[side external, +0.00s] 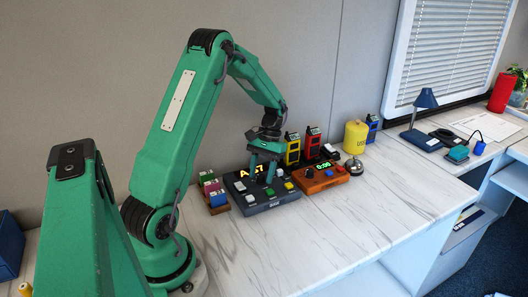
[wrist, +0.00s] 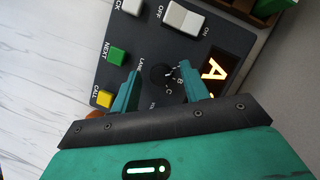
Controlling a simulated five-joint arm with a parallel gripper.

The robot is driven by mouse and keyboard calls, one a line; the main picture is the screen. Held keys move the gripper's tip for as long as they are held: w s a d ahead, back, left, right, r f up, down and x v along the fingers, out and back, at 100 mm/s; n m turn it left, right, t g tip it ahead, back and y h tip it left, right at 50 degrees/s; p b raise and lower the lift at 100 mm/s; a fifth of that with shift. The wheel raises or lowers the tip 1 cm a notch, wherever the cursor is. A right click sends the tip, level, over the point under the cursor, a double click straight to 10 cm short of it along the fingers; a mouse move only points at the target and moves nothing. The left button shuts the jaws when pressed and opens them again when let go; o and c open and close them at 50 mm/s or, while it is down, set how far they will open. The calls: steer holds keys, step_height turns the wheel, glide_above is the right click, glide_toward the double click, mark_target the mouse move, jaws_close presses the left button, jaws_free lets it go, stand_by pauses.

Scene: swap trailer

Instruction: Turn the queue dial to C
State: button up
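The dark grey queue panel (side external: 270,207) stands on the counter and fills much of the wrist view (wrist: 135,28). Its small black dial (wrist: 160,74) has the letters B and C printed beside it. I cannot make out where its pointer is set. My gripper (wrist: 160,68) is open, one finger on each side of the dial, with gaps visible. In the side view my gripper (side external: 263,172) points down over the panel.
The panel also carries a white OFF/ON rocker (wrist: 181,17), a green button (wrist: 117,55) and a yellow button (wrist: 104,98). An orange timer box (side external: 320,180) stands close on the right. A tray of coloured blocks (side external: 214,195) is on the left. The front counter is clear.

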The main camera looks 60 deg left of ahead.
steer(key=c, duration=0.8)
steer(key=shift+d+m, duration=0.1)
steer(key=shift+m, duration=1.3)
steer(key=shift+c, duration=0.3)
steer(key=o, duration=1)
steer(key=shift+w+r, duration=0.1)
steer(key=v, duration=0.7)
steer(key=shift+r, duration=0.25)
